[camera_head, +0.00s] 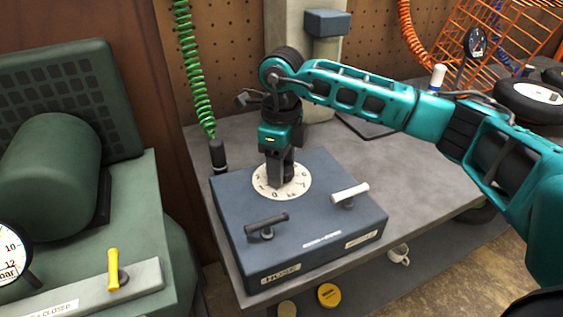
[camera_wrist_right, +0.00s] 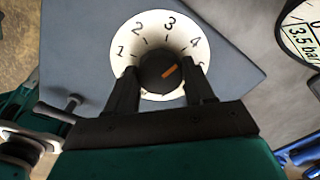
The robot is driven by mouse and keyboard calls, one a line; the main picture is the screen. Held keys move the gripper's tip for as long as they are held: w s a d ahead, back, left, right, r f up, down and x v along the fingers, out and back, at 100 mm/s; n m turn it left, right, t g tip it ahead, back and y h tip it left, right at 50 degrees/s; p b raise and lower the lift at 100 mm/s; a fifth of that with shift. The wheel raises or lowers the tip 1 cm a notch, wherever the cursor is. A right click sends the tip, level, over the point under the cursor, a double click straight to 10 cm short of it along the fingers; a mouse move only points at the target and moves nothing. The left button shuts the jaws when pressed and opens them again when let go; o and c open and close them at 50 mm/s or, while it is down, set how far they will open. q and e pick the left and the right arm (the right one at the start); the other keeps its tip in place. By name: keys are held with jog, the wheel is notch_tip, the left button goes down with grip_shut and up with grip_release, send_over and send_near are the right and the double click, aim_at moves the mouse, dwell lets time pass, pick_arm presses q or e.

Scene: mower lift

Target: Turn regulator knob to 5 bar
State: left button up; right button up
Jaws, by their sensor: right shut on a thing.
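The regulator's round white dial (camera_head: 262,184) is on top of a blue-grey box (camera_head: 225,210) on the grey bench. It also shows in the right wrist view (camera_wrist_right: 138,40), with numbers around a dark knob (camera_wrist_right: 155,76). The knob's orange mark points up and right, roughly toward the 4. My right gripper (camera_head: 279,180) reaches down from above and is shut on the knob, one finger on each side. In the right wrist view its fingers (camera_wrist_right: 160,90) flank the knob. The 5 is partly hidden beside the right finger. My left gripper is not in view.
A black handle (camera_head: 267,222) and a white handle (camera_head: 350,193) stand on the box. A gauge labelled 3.5 bar (camera_wrist_right: 303,40) is at the right wrist view's edge. The green compressor (camera_head: 55,165), with a yellow lever (camera_head: 113,268), stands left.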

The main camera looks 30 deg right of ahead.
jog(key=m, duration=0.4)
jog(key=shift+m+p, duration=0.3)
jog(key=m, duration=0.3)
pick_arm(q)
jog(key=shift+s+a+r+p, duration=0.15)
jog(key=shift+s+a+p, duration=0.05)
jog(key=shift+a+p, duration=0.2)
pick_arm(e)
jog(key=shift+m, duration=0.7)
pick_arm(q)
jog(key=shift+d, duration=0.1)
pick_arm(e)
jog(key=o, duration=1)
jog(key=shift+r, duration=0.1)
